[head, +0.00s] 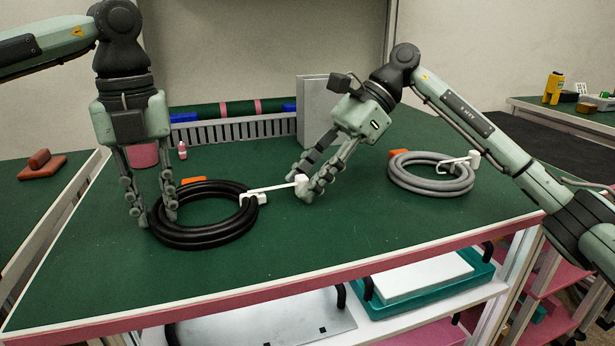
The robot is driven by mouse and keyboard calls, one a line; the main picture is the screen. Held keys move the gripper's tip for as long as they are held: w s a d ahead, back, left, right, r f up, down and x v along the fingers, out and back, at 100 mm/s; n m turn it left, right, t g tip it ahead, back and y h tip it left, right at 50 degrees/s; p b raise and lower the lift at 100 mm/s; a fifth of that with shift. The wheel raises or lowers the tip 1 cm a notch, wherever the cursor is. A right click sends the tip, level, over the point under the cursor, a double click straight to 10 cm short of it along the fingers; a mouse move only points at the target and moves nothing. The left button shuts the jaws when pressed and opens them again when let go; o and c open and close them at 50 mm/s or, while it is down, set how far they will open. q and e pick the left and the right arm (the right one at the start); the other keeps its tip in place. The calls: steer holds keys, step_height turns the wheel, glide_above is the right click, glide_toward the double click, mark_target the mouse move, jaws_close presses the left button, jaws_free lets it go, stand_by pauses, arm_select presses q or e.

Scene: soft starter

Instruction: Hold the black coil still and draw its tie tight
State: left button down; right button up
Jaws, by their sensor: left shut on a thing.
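The black coil (204,240) lies flat on the green bench top. My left gripper (152,216) is at the coil's left side, with its fingers down and shut on the coil. The coil's white tie (272,189) runs from a white clasp (252,199) at the coil's right side to a white end tab. My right gripper (307,184) is tilted down at this tab (301,184), with its fingertips around or beside it. Whether they are shut on the tab cannot be told.
A grey coil (430,184) with its own white tie (456,160) lies to the right. Orange pieces (193,180) lie behind the coils. A grey slotted rail (235,130) and an upright grey panel (312,100) stand at the back. The front of the bench is clear.

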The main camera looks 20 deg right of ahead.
steer(key=v, duration=1.2)
arm_select(q)
steer(key=c, duration=1.3)
jaws_free()
steer(key=shift+o, duration=0.2)
